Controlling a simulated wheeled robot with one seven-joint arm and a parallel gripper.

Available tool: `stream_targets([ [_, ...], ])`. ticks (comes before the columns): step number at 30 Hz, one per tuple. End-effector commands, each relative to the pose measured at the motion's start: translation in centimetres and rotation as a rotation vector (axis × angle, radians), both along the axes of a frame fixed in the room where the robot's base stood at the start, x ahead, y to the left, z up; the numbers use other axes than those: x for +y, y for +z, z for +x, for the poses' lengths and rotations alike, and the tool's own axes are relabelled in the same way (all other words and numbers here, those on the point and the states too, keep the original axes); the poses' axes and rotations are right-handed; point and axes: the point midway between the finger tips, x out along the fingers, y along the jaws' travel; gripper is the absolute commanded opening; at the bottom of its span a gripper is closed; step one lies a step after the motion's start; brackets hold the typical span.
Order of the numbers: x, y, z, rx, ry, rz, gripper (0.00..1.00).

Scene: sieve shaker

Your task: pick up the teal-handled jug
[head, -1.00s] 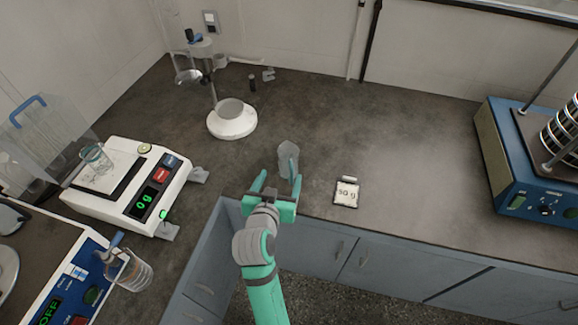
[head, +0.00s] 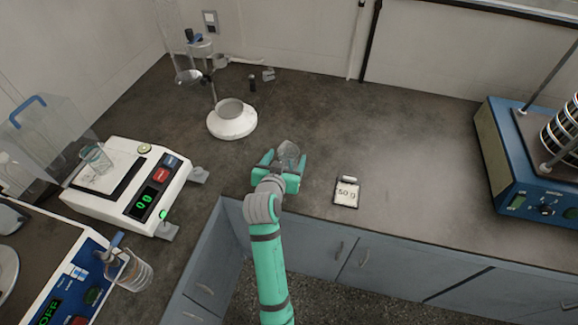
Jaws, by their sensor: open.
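The jug (head: 288,151) is a small clear grey vessel standing on the dark bench near its front edge, in the middle of the head view. My teal gripper (head: 283,161) is at the jug, with its two fingers apart, one on each side of it. The gripper hides the lower part of the jug. I cannot make out the jug's handle against the teal fingers, nor whether either finger touches the jug.
A card marked 50 g (head: 347,192) lies right of my gripper. A white-based stand (head: 232,121) is behind it, to the left. A balance (head: 128,187) and a clear beaker (head: 137,273) are at left. A blue sieve shaker (head: 508,165) is at right. The bench between is clear.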

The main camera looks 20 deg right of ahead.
Motion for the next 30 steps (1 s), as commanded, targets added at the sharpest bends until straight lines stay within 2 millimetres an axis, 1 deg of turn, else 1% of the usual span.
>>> stream_targets([
  [1,-0.39,-0.29,0.46,0.002,-0.002,0.001,0.72],
  [5,-0.82,-0.58,1.15,0.000,-0.001,0.000,0.72],
  [12,-0.87,-0.65,1.22,0.000,-0.001,0.000,0.72],
  [14,-0.87,-0.65,1.22,0.000,-0.001,0.000,0.58],
  [15,-0.87,-0.65,1.21,0.000,-0.001,0.000,0.49],
  [17,-0.87,-0.65,1.21,0.000,-0.001,0.000,0.34],
  [18,-0.86,-0.64,1.20,0.001,-0.001,0.000,0.25],
  [19,-0.85,-0.64,1.21,0.001,-0.001,0.000,0.17],
  [30,-0.85,-0.41,1.22,-0.002,0.000,0.000,0.17],
])
